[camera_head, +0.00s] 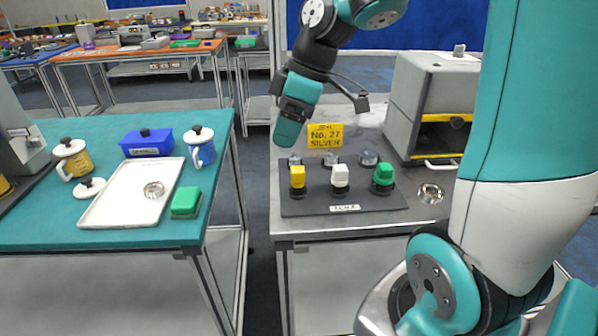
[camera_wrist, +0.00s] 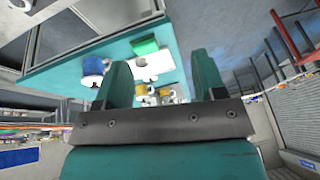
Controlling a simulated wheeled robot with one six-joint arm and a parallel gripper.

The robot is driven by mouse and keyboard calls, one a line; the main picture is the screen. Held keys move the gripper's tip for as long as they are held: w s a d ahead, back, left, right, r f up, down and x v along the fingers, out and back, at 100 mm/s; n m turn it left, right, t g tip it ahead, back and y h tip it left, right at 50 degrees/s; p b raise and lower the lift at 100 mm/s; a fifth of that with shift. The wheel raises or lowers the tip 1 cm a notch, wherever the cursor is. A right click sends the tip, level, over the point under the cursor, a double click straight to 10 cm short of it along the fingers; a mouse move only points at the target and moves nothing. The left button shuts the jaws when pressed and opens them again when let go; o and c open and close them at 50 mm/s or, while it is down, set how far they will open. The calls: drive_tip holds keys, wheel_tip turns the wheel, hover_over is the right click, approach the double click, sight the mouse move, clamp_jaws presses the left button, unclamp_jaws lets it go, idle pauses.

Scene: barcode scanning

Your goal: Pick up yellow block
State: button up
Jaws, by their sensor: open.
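The yellow block (camera_head: 297,175) stands upright on a dark base at the left end of the grey board (camera_head: 295,208) on the right table. A white block (camera_head: 340,175) and a green block (camera_head: 383,174) stand in the same row to its right. My gripper (camera_head: 288,143) hangs above and slightly left of the yellow block, apart from it, near the table's back left. In the wrist view my gripper (camera_wrist: 162,75) has its two teal fingers spread with nothing between them. The yellow block is not visible in the wrist view.
A yellow sign (camera_head: 325,136) and several metal pieces are behind the blocks. A grey machine (camera_head: 430,100) stands at the back right. A silver ring (camera_head: 431,193) lies right of the board. The left teal table (camera_head: 110,235) holds mugs, a blue box, a white tray and a green box.

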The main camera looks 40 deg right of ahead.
drive_tip(key=n+t, duration=0.1)
approach(300, 169)
drive_tip(key=p+x, duration=0.1)
drive_tip(key=x, duration=0.4)
drive_tip(key=shift+w+a+f, duration=0.1)
drive_tip(key=shift+w+f, duration=0.05)
drive_tip(key=shift+f, duration=0.05)
drive_tip(key=shift+p+x, duration=0.95)
drive_tip(key=shift+x, duration=1.95)
drive_tip(key=c, duration=1)
